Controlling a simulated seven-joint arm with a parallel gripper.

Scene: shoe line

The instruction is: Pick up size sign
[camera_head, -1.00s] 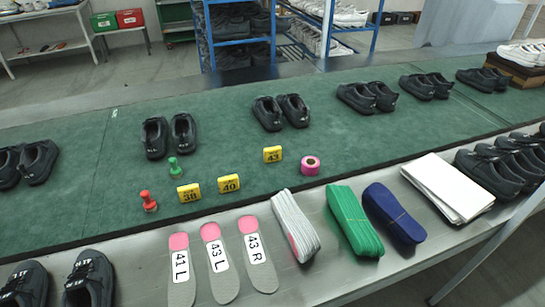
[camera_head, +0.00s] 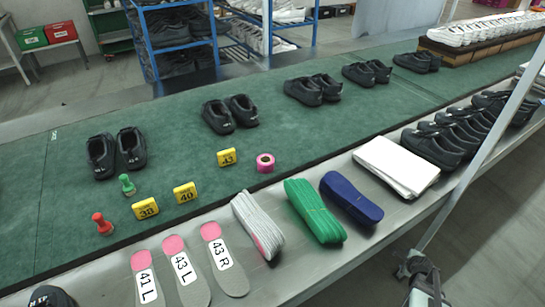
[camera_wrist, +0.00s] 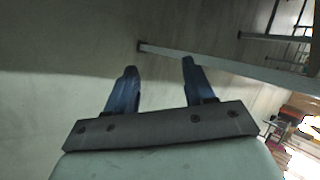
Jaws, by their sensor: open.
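Three yellow size signs lie on the green belt in the head view: sign 38 (camera_head: 146,209), sign 40 (camera_head: 185,193) and sign 43 (camera_head: 227,157). Sign 43 is beside a pink tape roll (camera_head: 265,163). My gripper shows in the wrist view (camera_wrist: 158,72) with its two dark blue fingers apart and nothing between them, over bare grey floor. In the head view, part of my arm shows at the lower right, well away from the signs.
A red stamp (camera_head: 103,224) and a green stamp (camera_head: 128,185) stand left of the signs. Insoles (camera_head: 182,268), grey, green (camera_head: 313,211) and blue bundles, white sheets (camera_head: 397,166) and black shoes line the metal edge. Shoe pairs stand along the belt.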

